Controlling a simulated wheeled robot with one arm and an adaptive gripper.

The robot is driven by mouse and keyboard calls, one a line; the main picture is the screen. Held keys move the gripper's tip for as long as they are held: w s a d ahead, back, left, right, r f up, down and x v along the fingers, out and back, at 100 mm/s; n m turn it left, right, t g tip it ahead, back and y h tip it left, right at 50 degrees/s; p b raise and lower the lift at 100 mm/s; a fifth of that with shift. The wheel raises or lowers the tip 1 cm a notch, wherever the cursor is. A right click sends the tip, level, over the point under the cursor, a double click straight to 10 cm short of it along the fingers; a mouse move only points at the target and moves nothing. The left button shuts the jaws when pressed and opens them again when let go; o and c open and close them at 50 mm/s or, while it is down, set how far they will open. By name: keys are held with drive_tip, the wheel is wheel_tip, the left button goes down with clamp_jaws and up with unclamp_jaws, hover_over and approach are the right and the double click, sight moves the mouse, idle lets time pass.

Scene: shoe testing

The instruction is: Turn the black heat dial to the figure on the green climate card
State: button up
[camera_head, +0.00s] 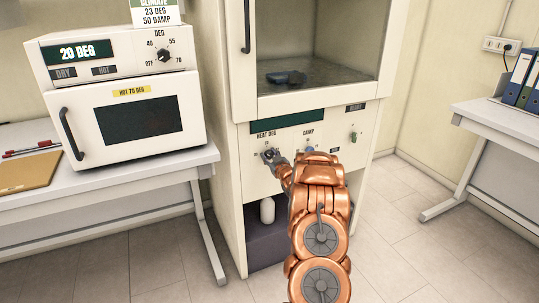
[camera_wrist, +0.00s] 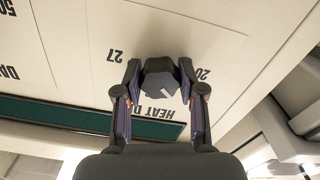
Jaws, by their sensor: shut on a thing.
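The black heat dial (camera_wrist: 160,80) sits on the cabinet's front panel, under a HEAT DEG label. In the wrist view it lies between my gripper's two fingers (camera_wrist: 160,70), which are shut on its sides. A short light pointer mark shows on its face. The figure 27 is printed to its left and 20 to its right in this upside-down view. In the head view my gripper (camera_head: 274,158) is at the dial, which it largely hides. The green climate card (camera_head: 155,12) stands on the white oven and reads 23 DEG, 50 DAMP.
A dark display strip (camera_head: 288,121) runs above. The white oven (camera_head: 130,115) on the left table has its own dial (camera_head: 163,55). A white bottle (camera_head: 267,210) stands below the panel.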

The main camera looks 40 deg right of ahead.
drive_tip(key=shift+m, duration=0.5)
drive_tip(key=o, duration=1.1)
drive_tip(key=shift+o, duration=0.2)
drive_tip(key=v, duration=1.2)
